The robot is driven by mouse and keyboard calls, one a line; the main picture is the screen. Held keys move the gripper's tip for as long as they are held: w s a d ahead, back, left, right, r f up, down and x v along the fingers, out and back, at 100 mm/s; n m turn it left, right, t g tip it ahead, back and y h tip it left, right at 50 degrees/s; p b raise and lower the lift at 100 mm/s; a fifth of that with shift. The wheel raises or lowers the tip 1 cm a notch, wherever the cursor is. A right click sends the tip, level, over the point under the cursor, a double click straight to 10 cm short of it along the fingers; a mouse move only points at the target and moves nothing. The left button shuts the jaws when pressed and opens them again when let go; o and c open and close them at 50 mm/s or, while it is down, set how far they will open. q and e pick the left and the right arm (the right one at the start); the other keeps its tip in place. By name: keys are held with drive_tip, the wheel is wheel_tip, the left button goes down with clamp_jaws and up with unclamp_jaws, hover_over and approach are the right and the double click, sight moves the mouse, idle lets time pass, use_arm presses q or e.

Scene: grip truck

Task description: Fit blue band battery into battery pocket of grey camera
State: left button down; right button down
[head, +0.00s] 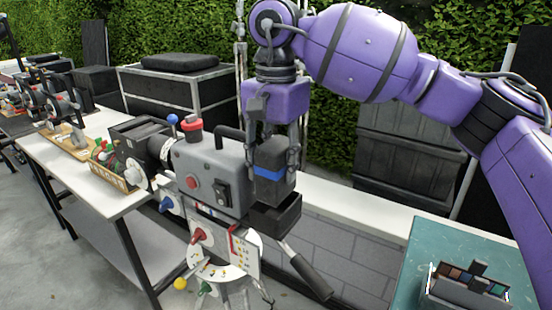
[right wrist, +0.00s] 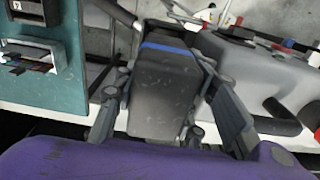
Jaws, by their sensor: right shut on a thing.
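The grey camera (head: 205,172) stands on its support left of the picture's middle in the head view. Its dark, open-topped battery pocket (head: 278,217) sticks out at its lower right end. My right gripper (head: 274,158) points down and is shut on the dark battery with the blue band (head: 268,173). The battery is about upright, directly above the pocket, its lower end at or close to the rim; I cannot tell whether it is inside. In the right wrist view the battery (right wrist: 165,95) sits between both fingers of the right gripper (right wrist: 167,85). My left gripper is not visible.
A black handle (head: 311,278) slants down below the pocket. A teal table (head: 408,275) with a small palette box (head: 466,290) is at right. A white bench (head: 60,165) with equipment is at left. A black case (head: 180,92) stands behind.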

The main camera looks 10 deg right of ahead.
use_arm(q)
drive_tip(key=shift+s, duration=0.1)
use_arm(e)
drive_tip(key=shift+r, duration=0.1)
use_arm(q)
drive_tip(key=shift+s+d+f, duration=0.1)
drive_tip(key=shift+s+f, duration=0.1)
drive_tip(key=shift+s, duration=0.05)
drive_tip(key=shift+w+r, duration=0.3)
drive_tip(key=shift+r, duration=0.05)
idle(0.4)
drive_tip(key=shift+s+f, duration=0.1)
use_arm(e)
drive_tip(key=shift+f, duration=0.3)
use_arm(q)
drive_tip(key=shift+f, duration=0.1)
use_arm(e)
drive_tip(key=shift+f, duration=0.3)
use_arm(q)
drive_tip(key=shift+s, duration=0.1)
use_arm(e)
drive_tip(key=shift+f, duration=0.2)
